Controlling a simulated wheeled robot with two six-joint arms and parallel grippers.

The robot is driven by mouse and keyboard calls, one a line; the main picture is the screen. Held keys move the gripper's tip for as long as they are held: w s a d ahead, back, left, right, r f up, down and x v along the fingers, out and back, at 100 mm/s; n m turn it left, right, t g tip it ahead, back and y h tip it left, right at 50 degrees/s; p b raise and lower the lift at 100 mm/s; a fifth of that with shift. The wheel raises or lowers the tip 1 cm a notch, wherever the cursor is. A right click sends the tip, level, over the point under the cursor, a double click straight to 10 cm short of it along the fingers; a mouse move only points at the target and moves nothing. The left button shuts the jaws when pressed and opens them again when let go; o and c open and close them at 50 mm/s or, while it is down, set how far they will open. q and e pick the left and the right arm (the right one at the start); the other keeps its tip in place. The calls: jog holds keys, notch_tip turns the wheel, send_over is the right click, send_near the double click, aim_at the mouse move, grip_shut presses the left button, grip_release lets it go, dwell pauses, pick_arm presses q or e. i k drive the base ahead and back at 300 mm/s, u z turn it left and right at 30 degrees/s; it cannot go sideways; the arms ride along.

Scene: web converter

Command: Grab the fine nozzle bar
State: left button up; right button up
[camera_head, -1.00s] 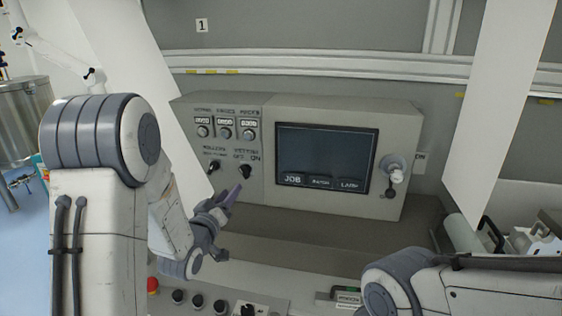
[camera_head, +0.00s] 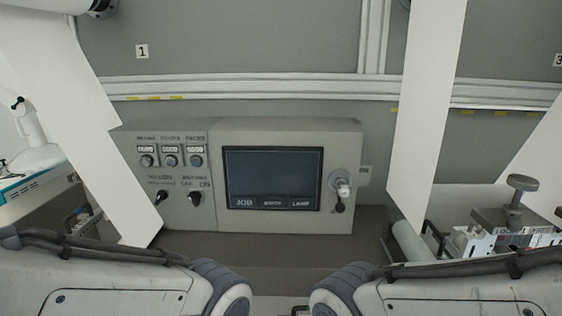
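I cannot make out a part that is clearly the fine nozzle bar. At the right, a metal assembly (camera_head: 508,222) with a grey knob on top and white labelled blocks stands beside a pale roller (camera_head: 408,241). Whether a nozzle bar is among these parts I cannot tell. Both my arms show only as upper links along the bottom edge. Neither gripper is in view, so whether they hold anything is hidden.
A grey control panel (camera_head: 230,219) with a dark screen (camera_head: 272,177), dials and switches stands in the middle. White web sheets hang at the left (camera_head: 60,110) and right (camera_head: 427,110). A grey ledge (camera_head: 270,248) runs below the panel.

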aim_at(80, 230)
jog(key=u, duration=1.15)
